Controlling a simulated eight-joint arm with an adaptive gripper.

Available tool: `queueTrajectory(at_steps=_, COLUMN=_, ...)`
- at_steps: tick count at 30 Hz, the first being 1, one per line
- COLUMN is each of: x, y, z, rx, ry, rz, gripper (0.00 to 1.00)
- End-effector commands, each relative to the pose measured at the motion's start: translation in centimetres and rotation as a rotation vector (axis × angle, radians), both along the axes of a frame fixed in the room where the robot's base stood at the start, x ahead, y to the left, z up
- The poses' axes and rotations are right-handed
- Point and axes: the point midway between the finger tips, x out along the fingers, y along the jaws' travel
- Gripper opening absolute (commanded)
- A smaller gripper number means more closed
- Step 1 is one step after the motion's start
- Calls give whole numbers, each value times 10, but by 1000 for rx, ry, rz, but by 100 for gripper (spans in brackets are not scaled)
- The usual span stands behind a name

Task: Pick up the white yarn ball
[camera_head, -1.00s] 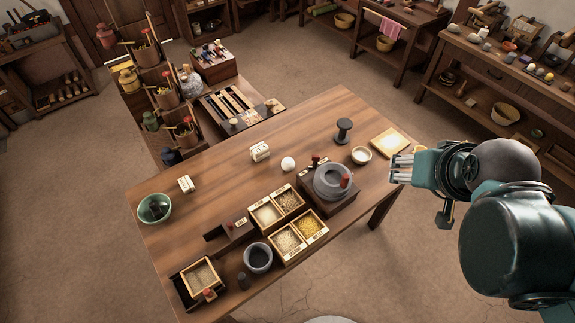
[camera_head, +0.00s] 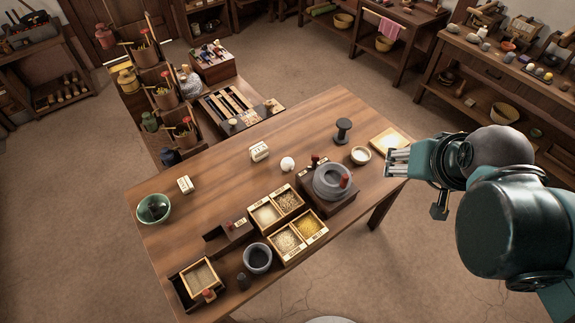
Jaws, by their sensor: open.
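The white yarn ball (camera_head: 287,164) sits on the wooden table (camera_head: 215,160), near its middle, just up and left of the grey quern. Nothing covers it. My gripper (camera_head: 391,163) is open and empty over the right end of the table, beside a square yellowish board. It is well to the right of the ball, with the quern, a small bowl and a dark spool lying between or near that line.
The quern (camera_head: 332,181) stands right of the ball, with grain boxes (camera_head: 288,238) in front. A white bowl (camera_head: 361,155), dark spool (camera_head: 343,131) and square board (camera_head: 389,140) are at right. A cream block (camera_head: 259,151) lies left of the ball. The table's left middle is clear.

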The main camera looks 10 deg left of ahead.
Motion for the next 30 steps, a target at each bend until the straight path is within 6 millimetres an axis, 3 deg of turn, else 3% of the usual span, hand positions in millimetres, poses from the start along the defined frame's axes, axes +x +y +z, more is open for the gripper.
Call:
queueTrajectory(at_steps=14, x=52, y=34, z=-7, rx=94, ry=94, rz=-110, gripper=52)
queueTrajectory(at_steps=30, x=112, y=84, z=-34, rx=175, ry=205, rz=-263, gripper=52)
